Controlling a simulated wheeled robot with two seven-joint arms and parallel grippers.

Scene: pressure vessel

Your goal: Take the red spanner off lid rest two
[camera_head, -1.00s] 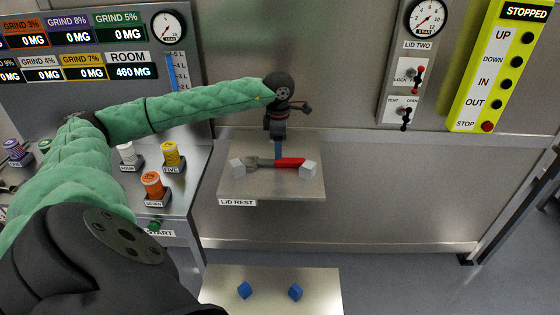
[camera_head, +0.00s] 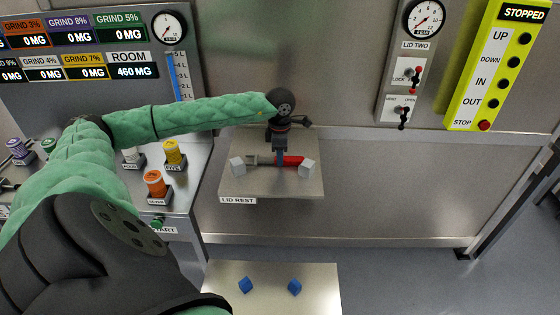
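The red spanner (camera_head: 293,160) lies across two grey blocks on the shelf labelled LID REST (camera_head: 238,184). Its grey jaw end points left and its red handle right. My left gripper (camera_head: 280,160) points down over the middle of the spanner, with its fingers hiding part of it. I cannot tell whether the fingers are closed around the spanner. The left grey block (camera_head: 237,166) and right grey block (camera_head: 307,168) sit under its ends. My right gripper is not in view.
A lower plate (camera_head: 318,280) holds two blue blocks, the left one (camera_head: 245,285) and the right one (camera_head: 294,287). Coloured jars, such as an orange one (camera_head: 155,184), stand on the left panel. A yellow control box (camera_head: 495,75) and LID TWO panel (camera_head: 412,60) are at the upper right.

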